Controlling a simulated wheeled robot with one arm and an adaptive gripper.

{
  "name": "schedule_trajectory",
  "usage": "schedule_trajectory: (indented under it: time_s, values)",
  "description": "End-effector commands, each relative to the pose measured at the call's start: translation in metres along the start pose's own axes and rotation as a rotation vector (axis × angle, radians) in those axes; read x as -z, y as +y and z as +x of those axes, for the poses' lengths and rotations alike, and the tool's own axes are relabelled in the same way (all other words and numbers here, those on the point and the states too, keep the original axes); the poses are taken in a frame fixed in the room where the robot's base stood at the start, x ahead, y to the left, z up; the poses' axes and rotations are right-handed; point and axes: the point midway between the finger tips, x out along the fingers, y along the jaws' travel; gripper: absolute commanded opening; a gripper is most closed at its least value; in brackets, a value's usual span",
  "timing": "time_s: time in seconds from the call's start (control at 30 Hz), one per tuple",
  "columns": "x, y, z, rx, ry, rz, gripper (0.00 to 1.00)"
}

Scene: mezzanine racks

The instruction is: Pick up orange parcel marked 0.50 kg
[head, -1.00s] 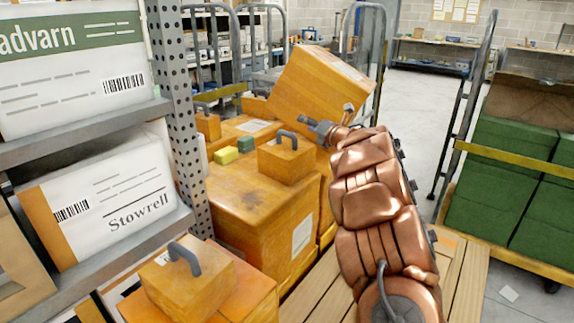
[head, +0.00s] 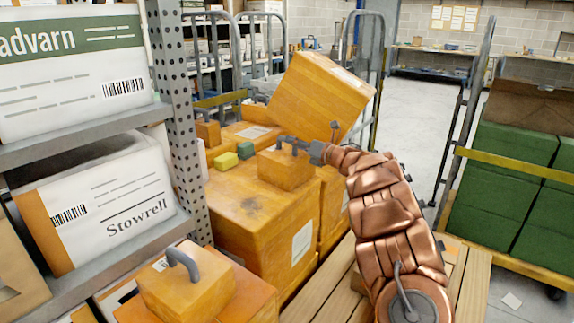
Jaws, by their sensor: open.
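Several orange parcels with grey handles show in the head view, and I cannot read a 0.50 kg mark on any of them. One small orange parcel (head: 286,170) sits on a large orange box (head: 245,215) in the middle. My gripper (head: 283,141) is open at the top of this parcel, by its handle, which it partly hides. I cannot tell whether it touches the handle. Another small orange parcel (head: 187,291) with a clear grey handle stands at the front left. A third (head: 207,133) stands farther back, near the rack post.
A large orange carton (head: 318,100) leans tilted behind my gripper. Small yellow (head: 226,161) and green (head: 246,150) blocks lie left of the middle parcel. A perforated rack post (head: 181,130) and shelves stand left. A cart of green boxes (head: 505,190) stands right, with open floor behind.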

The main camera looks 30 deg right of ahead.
Motion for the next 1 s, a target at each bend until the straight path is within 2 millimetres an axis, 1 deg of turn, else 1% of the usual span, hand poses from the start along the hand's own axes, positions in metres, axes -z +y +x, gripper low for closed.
schedule_trajectory:
  time_s: [0.1,0.3,0.4,0.6,0.67,1.0]
  values:
    - [-0.001,0.002,0.014,-0.005,0.001,-0.001,0.5]
    - [-0.001,0.001,0.033,-0.003,0.0,0.001,0.5]
    - [-0.001,0.0,0.037,-0.002,0.0,0.001,0.5]
    - [-0.001,0.0,0.037,0.0,0.0,0.001,0.5]
    - [-0.001,0.0,0.037,-0.001,0.0,0.001,0.44]
    - [-0.001,0.0,0.037,0.0,0.0,0.0,0.09]
